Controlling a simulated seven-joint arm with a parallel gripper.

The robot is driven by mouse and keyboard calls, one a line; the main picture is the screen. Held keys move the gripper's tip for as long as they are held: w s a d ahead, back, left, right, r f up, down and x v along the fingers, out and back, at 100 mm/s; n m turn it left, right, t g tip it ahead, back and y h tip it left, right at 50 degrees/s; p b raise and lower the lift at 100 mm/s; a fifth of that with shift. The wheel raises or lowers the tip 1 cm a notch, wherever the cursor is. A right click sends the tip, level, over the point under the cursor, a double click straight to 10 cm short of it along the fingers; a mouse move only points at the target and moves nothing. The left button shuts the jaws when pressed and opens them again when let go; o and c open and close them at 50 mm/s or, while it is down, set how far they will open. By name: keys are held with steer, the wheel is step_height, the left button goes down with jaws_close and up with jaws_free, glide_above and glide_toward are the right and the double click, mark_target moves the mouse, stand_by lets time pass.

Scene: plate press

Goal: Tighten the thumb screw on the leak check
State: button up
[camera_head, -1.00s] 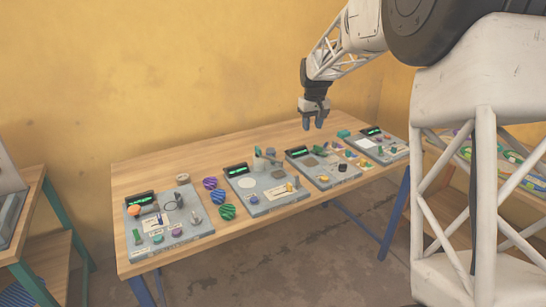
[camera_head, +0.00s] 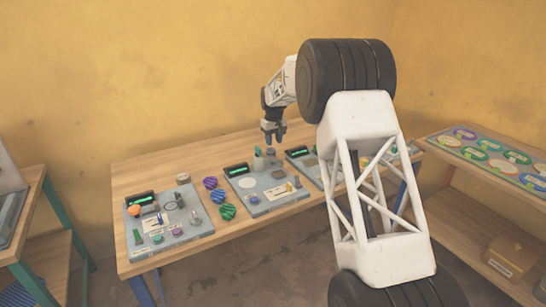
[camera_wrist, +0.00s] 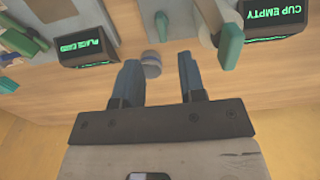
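My gripper (camera_head: 274,141) hangs above the back of the table, near the middle station (camera_head: 281,203). In the wrist view its two fingers (camera_wrist: 159,82) are apart with nothing held. A small grey-blue cylinder (camera_wrist: 151,65) shows between and beyond the fingertips. A pale cylinder (camera_wrist: 204,28) with a teal lever (camera_wrist: 230,38) stands to the right, next to a display (camera_wrist: 275,17) reading "CUP EMPTY". I cannot tell which station is the leak check, nor pick out its thumb screw.
The left station (camera_head: 195,232) carries several small parts. Striped discs (camera_head: 219,196) lie between stations. A second display (camera_wrist: 88,50) shows at left in the wrist view. The table's back left (camera_head: 150,172) is bare.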

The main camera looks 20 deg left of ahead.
steer(key=shift+a+f, duration=0.15)
steer(key=shift+a, duration=0.05)
stand_by(0.3)
steer(key=shift+f, duration=3.9)
steer(key=shift+c, duration=0.4)
jaws_close()
